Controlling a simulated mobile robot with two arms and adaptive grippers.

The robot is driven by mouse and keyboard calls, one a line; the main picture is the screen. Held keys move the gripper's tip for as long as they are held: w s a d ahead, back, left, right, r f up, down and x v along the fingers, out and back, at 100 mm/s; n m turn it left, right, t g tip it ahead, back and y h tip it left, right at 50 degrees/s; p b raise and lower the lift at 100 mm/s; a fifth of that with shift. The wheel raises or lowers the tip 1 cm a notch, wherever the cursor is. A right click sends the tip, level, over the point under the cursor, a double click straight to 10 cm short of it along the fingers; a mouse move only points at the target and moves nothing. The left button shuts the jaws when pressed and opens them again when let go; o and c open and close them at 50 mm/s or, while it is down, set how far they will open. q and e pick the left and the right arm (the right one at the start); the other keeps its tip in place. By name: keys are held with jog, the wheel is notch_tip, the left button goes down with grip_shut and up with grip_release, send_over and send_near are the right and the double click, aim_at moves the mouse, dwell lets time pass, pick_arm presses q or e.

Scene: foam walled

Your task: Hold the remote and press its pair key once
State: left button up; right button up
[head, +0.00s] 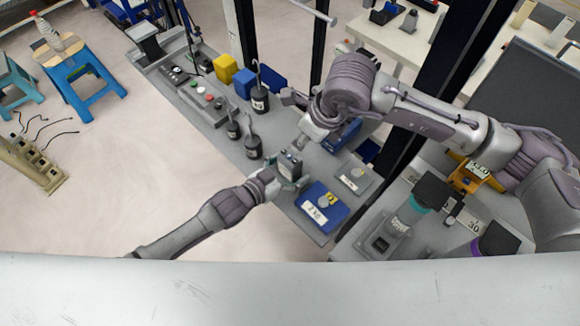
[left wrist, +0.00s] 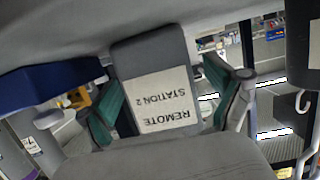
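The remote (head: 290,164) is a dark grey slab held upright in my left gripper (head: 284,180), above the grey bench. In the left wrist view the remote (left wrist: 155,60) shows a white label, upside down, reading "REMOTE STATION 2". The green pads of my left gripper (left wrist: 172,100) sit on both sides of it. My right gripper (head: 301,142) points down just above and beyond the remote in the head view; a small gap seems to lie between them. Its fingers are too small to read. The pair key cannot be made out in either view.
The bench holds a blue box with a label (head: 321,208), a grey labelled box (head: 354,178), dark weights with hooks (head: 260,98) and a button panel (head: 204,97). Yellow (head: 225,68) and blue (head: 245,83) blocks stand behind.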

pick_arm(q)
jog(key=c, duration=1.3)
pick_arm(e)
grip_shut()
